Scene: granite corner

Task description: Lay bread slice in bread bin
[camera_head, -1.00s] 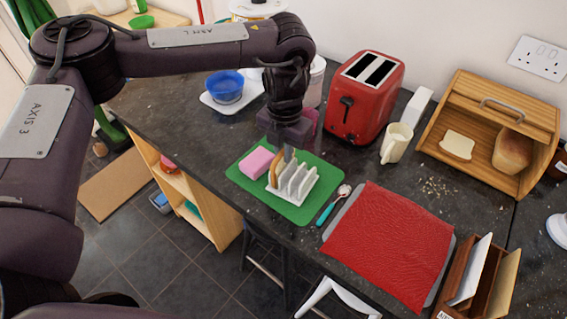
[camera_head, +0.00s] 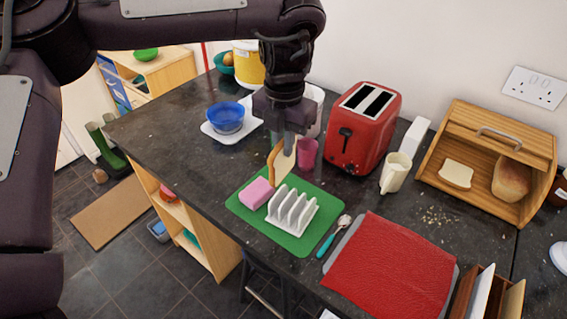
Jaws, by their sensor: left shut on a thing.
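My left gripper (camera_head: 284,140) is shut on a bread slice (camera_head: 283,161) with a brown crust. It holds the slice upright above the green mat, just behind the white toast rack (camera_head: 292,211). The rack looks empty. The wooden bread bin (camera_head: 491,149) stands open at the right against the wall. Inside it, another pale bread slice (camera_head: 456,174) lies flat at the left and a brown loaf (camera_head: 511,179) sits at the right. My right gripper is not in view.
A red toaster (camera_head: 364,128), a cream mug (camera_head: 395,173) and a white block (camera_head: 415,136) stand between the held slice and the bin. A pink cup (camera_head: 307,153) is close beside the slice. A red mat (camera_head: 391,268) and a teal-handled spoon (camera_head: 327,245) lie in front.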

